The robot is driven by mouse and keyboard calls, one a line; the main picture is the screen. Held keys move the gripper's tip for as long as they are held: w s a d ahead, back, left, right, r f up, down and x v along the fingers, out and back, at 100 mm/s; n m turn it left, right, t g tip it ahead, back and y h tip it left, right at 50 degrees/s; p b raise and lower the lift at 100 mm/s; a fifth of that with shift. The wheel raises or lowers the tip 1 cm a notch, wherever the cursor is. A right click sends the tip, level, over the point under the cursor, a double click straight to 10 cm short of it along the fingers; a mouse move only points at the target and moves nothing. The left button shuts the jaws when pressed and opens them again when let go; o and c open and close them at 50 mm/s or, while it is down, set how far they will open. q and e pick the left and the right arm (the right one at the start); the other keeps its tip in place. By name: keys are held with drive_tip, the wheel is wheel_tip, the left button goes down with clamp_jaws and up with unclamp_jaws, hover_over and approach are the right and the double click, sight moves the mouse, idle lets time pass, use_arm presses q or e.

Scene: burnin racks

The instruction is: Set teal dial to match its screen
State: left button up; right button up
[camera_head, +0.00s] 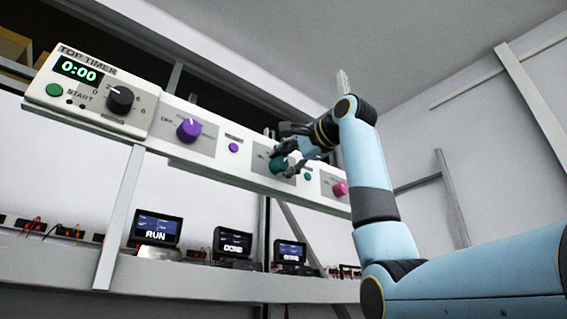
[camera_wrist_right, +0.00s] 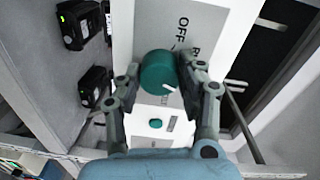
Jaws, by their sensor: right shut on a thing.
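The teal dial (camera_head: 281,165) is on the sloped white panel, between the purple dial and the pink dial. My right gripper (camera_head: 296,158) is shut on it and covers part of it and its label. In the right wrist view the teal dial (camera_wrist_right: 159,73) sits between the two fingers of my right gripper (camera_wrist_right: 160,85). A white pointer mark shows at its lower right edge, with OFF printed beside the dial. A small teal button (camera_wrist_right: 155,123) is next to it. Three screens stand on the shelf below; the left screen (camera_head: 156,229) reads RUN. My left gripper is not in view.
A purple dial (camera_head: 188,130) and purple button (camera_head: 233,147) are left of the teal dial. A pink dial (camera_head: 340,188) is to its right. A timer box (camera_head: 92,92) reading 0:00 is at the panel's left end. The middle screen (camera_head: 232,243) seems to read DONE; the right screen (camera_head: 290,252) is unreadable.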

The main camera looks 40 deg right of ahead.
drive_tip(key=o, duration=1.1)
drive_tip(key=shift+o, duration=0.2)
drive_tip(key=shift+s, duration=0.1)
drive_tip(key=s+d, duration=0.1)
drive_tip(key=s, duration=1)
drive_tip(key=shift+s+r, duration=0.25)
drive_tip(key=shift+s, duration=0.15)
